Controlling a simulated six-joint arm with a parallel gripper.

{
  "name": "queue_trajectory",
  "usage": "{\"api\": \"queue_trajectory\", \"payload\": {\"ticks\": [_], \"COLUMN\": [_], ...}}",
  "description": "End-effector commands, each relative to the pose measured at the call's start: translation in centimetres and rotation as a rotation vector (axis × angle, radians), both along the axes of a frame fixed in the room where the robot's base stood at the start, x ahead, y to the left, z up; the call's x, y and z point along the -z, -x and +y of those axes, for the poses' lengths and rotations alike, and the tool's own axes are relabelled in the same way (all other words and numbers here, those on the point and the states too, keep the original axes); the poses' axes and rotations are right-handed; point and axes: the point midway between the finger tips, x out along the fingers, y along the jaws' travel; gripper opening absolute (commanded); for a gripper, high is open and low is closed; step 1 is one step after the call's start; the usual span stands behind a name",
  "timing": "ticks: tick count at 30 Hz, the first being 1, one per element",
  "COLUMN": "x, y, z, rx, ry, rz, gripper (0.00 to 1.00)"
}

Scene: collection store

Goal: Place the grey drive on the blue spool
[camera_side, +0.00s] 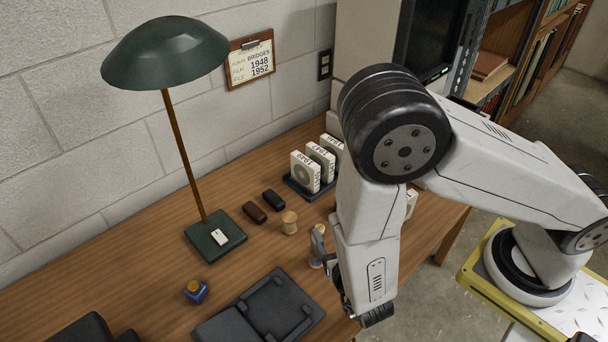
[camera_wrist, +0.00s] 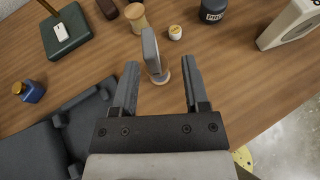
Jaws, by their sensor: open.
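A slim grey upright piece (camera_wrist: 151,50), which looks like the grey drive, stands between and just beyond my fingertips. It also shows beside my gripper in the side view (camera_side: 318,240). A small pale round base (camera_wrist: 160,77) shows at its foot; I cannot tell whether the piece rests on it or stands behind it. My gripper (camera_wrist: 160,78) is open, a finger on either side, with gaps to the grey piece. A small blue object with an orange top (camera_side: 195,292) stands on the table at left, also in the wrist view (camera_wrist: 30,92). I cannot tell whether it is the blue spool.
A dark tray (camera_side: 265,312) lies near the front. A green lamp (camera_side: 212,240), a tan spool-shaped piece (camera_side: 289,223), brown (camera_side: 255,212) and black (camera_side: 273,200) cases and a rack of white boxes (camera_side: 305,172) stand behind. In the wrist view, a dark jar (camera_wrist: 213,10) is beyond my gripper.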

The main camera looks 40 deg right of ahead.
Motion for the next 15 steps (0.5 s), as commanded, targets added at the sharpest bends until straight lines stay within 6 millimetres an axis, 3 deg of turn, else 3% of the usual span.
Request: {"api": "queue_trajectory", "payload": {"ticks": [7, 15], "x": [-2.3, -4.7], "y": [0.1, 2.7], "z": [-4.7, -9.8], "rx": [0.344, 0.862], "ry": [-0.093, -0.316], "rz": [0.012, 0.032], "gripper": [0.58, 0.58]}}
